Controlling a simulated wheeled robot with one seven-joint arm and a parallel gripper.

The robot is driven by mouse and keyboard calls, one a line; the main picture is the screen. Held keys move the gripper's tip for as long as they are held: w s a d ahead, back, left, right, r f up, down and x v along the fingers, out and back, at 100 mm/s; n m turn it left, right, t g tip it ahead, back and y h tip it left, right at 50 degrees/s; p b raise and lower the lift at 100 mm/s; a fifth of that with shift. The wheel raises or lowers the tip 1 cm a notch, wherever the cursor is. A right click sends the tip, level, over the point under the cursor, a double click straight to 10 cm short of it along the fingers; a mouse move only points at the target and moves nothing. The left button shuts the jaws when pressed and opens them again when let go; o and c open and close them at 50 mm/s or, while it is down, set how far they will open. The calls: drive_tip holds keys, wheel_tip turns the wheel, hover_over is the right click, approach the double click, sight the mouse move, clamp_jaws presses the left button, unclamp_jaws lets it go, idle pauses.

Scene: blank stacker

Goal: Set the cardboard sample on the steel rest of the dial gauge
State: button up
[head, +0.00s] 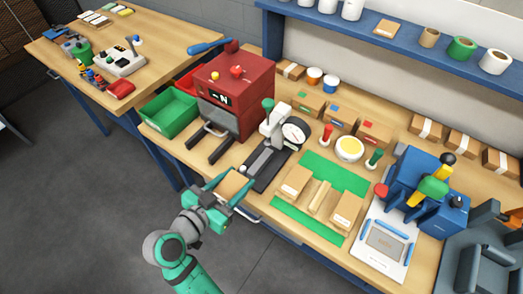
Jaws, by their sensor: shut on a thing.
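The cardboard sample (232,184) is a small tan block between the teal fingers of my gripper (234,188), which is shut on it. The gripper is at the front edge of the workbench, in front and to the left of the dial gauge (292,130). The gauge has a white round dial and a grey stand on a dark base. Its steel rest (258,158) is a small light-grey part low on that base; no block shows on it. I cannot tell the sample's exact height above the bench.
A green mat (310,222) with several tan blocks lies right of the gauge. A red machine (235,88) with a forked front stands to the left, beside a green bin (170,112). Small boxes and red and green stamps stand behind. A blue device (430,185) is at the right.

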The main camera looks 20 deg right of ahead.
sight(265, 155)
drive_tip(key=w+d, duration=0.2)
drive_tip(key=d, duration=0.2)
drive_tip(key=w+d, duration=0.6)
drive_tip(key=d, duration=0.1)
drive_tip(key=shift+w+d, duration=0.2)
drive_tip(key=shift+d, duration=0.15)
drive_tip(key=shift+f, duration=1.75)
drive_tip(key=shift+f, duration=0.15)
drive_tip(key=o, duration=1)
drive_tip(key=shift+w, duration=0.1)
drive_tip(key=shift+a+r, duration=0.15)
drive_tip(key=shift+r, duration=0.05)
drive_tip(key=v, duration=1.1)
drive_tip(key=shift+s+a+r, duration=0.15)
drive_tip(key=shift+s+a, duration=0.05)
drive_tip(key=shift+s, duration=0.15)
